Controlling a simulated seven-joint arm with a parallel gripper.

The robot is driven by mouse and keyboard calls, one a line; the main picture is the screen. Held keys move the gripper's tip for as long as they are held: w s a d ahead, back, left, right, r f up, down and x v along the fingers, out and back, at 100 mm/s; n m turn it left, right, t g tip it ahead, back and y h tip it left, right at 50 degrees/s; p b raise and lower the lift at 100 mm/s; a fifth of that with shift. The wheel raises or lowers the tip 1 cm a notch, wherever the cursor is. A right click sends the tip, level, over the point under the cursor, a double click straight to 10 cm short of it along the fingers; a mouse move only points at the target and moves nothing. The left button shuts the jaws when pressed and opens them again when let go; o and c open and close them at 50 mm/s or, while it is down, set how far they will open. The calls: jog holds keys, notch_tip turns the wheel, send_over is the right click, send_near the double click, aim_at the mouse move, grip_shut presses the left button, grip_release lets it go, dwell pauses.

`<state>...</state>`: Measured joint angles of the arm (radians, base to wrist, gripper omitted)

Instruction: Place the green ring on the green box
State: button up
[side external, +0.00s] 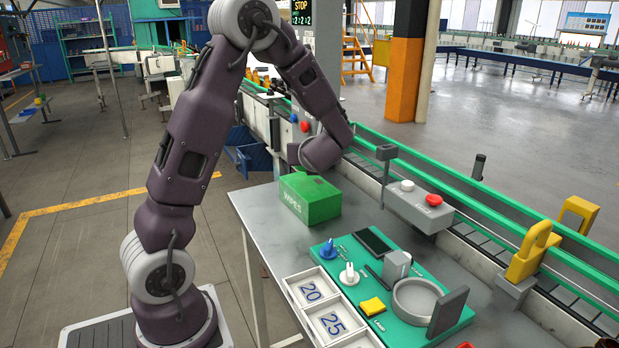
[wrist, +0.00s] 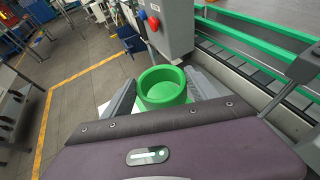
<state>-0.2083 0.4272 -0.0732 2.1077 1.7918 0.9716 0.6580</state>
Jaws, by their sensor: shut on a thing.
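The green box (side external: 310,203), with white lettering on its side, sits on the far end of the grey table in the side view. My gripper (wrist: 162,92) is shut on the green ring (wrist: 162,82), which sits between the two grey fingers in the wrist view. In the side view my wrist is right at the box's far upper side, and the fingers and the ring are hidden there. I cannot tell whether the ring touches the box. The box cannot be clearly made out in the wrist view.
A green board (side external: 399,325) with a grey round holder, knobs and a yellow block lies nearer on the table. White numbered trays (side external: 311,291) are beside it. A grey button box (side external: 418,207) stands by the conveyor (side external: 472,232) along the right. Bare table lies between box and board.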

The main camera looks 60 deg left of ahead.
notch_tip(320, 180, down, 5)
jog(key=shift+f, duration=0.1)
jog(key=o, duration=1.3)
jog(key=shift+o, duration=0.2)
jog(key=v, duration=1.2)
jog(key=s+d+r+n+g+h, duration=0.2)
jog(key=s+d+n+g+h, duration=0.15)
jog(key=s+n, duration=0.75)
jog(key=s+d+r+n+t+h, duration=0.1)
jog(key=s+d+n+t+h, duration=0.1)
jog(key=d, duration=0.6)
jog(key=s+d+r+n+t+h, duration=0.2)
jog(key=s+d+n+h, duration=0.2)
jog(key=d+n+h, duration=0.3)
jog(key=d+n, duration=0.1)
jog(key=n, duration=0.1)
jog(key=shift+s+d+n, duration=0.25)
jog(key=shift+s+n, duration=0.05)
jog(key=shift+s, duration=0.05)
jog(key=shift+r, duration=0.1)
